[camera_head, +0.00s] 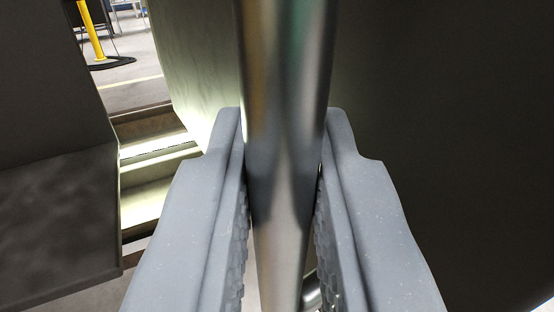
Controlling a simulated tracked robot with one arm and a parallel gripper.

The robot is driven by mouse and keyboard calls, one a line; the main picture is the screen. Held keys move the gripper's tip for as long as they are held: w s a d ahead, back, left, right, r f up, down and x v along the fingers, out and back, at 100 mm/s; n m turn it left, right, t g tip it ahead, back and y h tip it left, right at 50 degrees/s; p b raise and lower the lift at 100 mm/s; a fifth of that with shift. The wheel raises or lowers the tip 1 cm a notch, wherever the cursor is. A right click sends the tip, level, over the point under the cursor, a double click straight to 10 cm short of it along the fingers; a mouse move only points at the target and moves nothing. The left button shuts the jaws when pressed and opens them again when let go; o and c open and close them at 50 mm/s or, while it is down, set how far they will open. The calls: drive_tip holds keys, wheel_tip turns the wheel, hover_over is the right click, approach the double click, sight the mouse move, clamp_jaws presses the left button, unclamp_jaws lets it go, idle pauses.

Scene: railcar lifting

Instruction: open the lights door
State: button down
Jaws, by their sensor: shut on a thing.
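A shiny metal bar (289,70) runs from the top of the view down through the middle. It looks like a handle, but I cannot tell for sure. My gripper (284,165) has its two grey fingers on either side of the bar and is shut on it. A large dark panel (430,110) fills the right side behind the bar; it may be the lights door. A paler curved surface (195,55) stands to the left of the bar. The lower end of the bar is partly hidden between the fingers.
A dark panel (55,215) fills the lower left. Lit steps (155,160) lie between it and the pale surface. Beyond them is open floor with a yellow post (91,30) on a dark base.

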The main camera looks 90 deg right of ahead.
drive_tip(key=c, duration=1.5)
unclamp_jaws()
drive_tip(key=shift+d, duration=0.1)
